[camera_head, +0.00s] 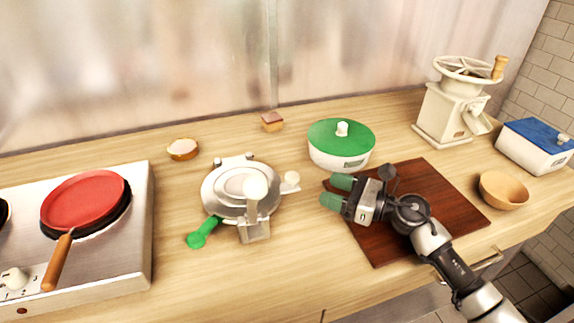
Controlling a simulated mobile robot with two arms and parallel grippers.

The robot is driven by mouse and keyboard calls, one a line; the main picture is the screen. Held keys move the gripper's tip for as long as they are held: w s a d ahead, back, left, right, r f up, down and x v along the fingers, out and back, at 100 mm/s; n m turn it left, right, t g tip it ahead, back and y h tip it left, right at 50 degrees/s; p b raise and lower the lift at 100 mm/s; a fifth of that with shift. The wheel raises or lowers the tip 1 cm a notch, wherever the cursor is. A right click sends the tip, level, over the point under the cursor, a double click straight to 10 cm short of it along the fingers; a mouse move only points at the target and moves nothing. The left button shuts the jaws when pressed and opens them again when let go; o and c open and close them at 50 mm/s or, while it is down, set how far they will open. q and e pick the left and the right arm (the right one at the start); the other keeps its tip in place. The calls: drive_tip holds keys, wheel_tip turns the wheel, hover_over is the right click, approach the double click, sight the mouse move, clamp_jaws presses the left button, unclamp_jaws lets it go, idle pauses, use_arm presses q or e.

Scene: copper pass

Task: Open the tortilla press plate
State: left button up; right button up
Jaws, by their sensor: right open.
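The tortilla press (240,190) stands on the wooden counter left of the picture's middle. Its round silver upper plate lies flat over the base, so it looks closed. My right gripper (335,192) is open and empty, with green fingertips pointing left toward the press. It is apart from the press, above the left edge of the dark cutting board. My left gripper is not in view.
A stove with a red pan (85,203) is at the left. A white pot with a green lid (341,140) stands behind my right gripper. The brown cutting board (440,190), a wooden bowl (503,190), a grinder (452,110) and a blue-lidded box (537,145) are at the right.

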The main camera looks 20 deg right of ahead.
sight(292, 175)
drive_tip(key=shift+w+a+r, duration=0.2)
drive_tip(key=shift+w+a, duration=0.05)
drive_tip(key=shift+a, duration=0.1)
drive_tip(key=x, duration=0.1)
drive_tip(key=p+x, duration=0.1)
drive_tip(key=x, duration=0.1)
drive_tip(key=p+x, duration=0.1)
drive_tip(key=shift+a+r, duration=0.25)
drive_tip(key=shift+a, duration=0.05)
drive_tip(key=p+x, duration=0.1)
drive_tip(key=x, duration=0.3)
drive_tip(key=shift+w+a+f, duration=0.1)
drive_tip(key=shift+w+f, duration=0.1)
drive_tip(key=shift+w+a+f, duration=0.1)
drive_tip(key=shift+w+a, duration=0.05)
drive_tip(key=shift+a, duration=0.05)
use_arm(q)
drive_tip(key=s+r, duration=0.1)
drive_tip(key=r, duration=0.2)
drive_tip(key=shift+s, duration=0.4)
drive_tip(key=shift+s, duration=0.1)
use_arm(e)
drive_tip(key=c, duration=0.4)
clamp_jaws()
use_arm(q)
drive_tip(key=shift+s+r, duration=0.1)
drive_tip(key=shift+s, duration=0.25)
